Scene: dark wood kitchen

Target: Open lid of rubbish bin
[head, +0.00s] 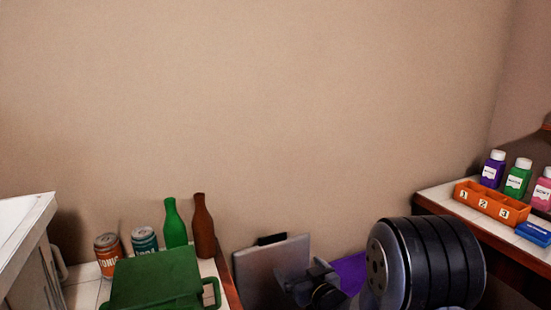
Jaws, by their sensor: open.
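A flat grey panel (258,272) with a black piece on its top edge stands near-upright at the lower middle of the head view. It may be the rubbish bin's lid; I cannot tell for sure, and the bin's body is out of view or hidden. My gripper (312,277) is just in front of the panel's right side, open. My arm hides part of what lies behind it. I cannot tell whether the gripper touches the panel.
On the left counter are two cans (108,256), a green bottle (175,224), a brown bottle (203,226) and a green box (155,278). A purple thing (351,268) shows behind my arm. The right counter holds an orange numbered tray (468,198) and small bottles (518,179).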

